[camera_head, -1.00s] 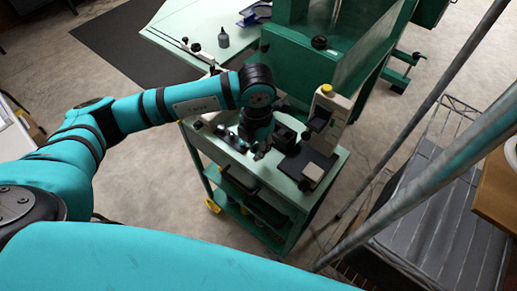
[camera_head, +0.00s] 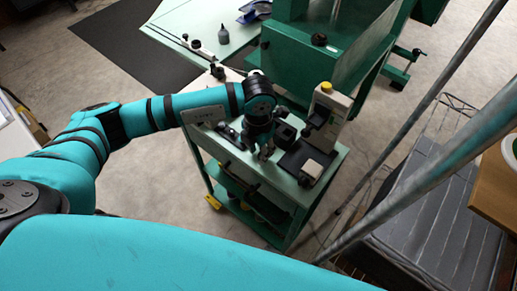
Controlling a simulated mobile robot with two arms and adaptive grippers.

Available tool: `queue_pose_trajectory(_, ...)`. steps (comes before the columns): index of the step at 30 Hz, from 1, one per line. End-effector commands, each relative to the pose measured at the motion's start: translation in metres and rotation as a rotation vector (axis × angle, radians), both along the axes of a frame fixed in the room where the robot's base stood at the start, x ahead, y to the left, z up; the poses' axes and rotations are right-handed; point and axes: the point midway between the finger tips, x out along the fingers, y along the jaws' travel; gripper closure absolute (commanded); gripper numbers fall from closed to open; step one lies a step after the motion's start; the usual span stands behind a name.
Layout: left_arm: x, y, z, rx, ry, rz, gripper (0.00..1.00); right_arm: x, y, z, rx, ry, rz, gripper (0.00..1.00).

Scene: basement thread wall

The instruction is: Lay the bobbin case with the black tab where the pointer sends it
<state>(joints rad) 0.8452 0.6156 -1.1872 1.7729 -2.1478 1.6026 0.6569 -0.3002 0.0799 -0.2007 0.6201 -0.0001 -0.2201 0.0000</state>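My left arm reaches from the left over a pale green cart top (camera_head: 272,179). My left gripper (camera_head: 264,153) points down above the cart's middle. Its fingers are too small and dark to tell open from shut, or whether they hold anything. I cannot make out the bobbin case with the black tab or the pointer. Small dark items (camera_head: 229,134) lie on the cart left of the gripper, and a dark block (camera_head: 284,133) is just right of it. My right gripper is not in view.
A cream device with a yellow cap (camera_head: 327,102) stands at the cart's right, with a pale block (camera_head: 311,169) by its dark base. A green machine (camera_head: 325,60) is behind. A grey bottle (camera_head: 223,36) stands on the rear table. Grey poles (camera_head: 450,187) cross the right side.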

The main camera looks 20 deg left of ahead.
Motion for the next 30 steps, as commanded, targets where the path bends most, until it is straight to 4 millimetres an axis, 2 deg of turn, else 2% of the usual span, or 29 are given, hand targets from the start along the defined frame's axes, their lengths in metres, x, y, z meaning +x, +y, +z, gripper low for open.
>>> queue_pose_trajectory(7,-0.001,0.000,0.000,0.001,0.002,0.000,0.69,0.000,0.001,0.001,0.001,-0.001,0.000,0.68)
queue_pose_trajectory(10,-0.001,0.000,0.006,0.001,0.002,0.000,0.69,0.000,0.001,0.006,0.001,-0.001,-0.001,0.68)
queue_pose_trajectory(11,0.000,0.000,0.007,0.000,0.000,-0.001,0.69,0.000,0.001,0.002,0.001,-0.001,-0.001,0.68)
queue_pose_trajectory(14,0.001,0.000,0.022,-0.001,-0.003,0.000,0.69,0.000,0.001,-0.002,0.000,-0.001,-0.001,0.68)
queue_pose_trajectory(24,0.001,0.000,0.094,-0.001,-0.004,-0.001,0.69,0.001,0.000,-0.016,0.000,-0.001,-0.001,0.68)
queue_pose_trajectory(30,0.000,0.000,0.118,0.001,-0.001,0.001,0.69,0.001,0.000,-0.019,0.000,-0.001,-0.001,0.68)
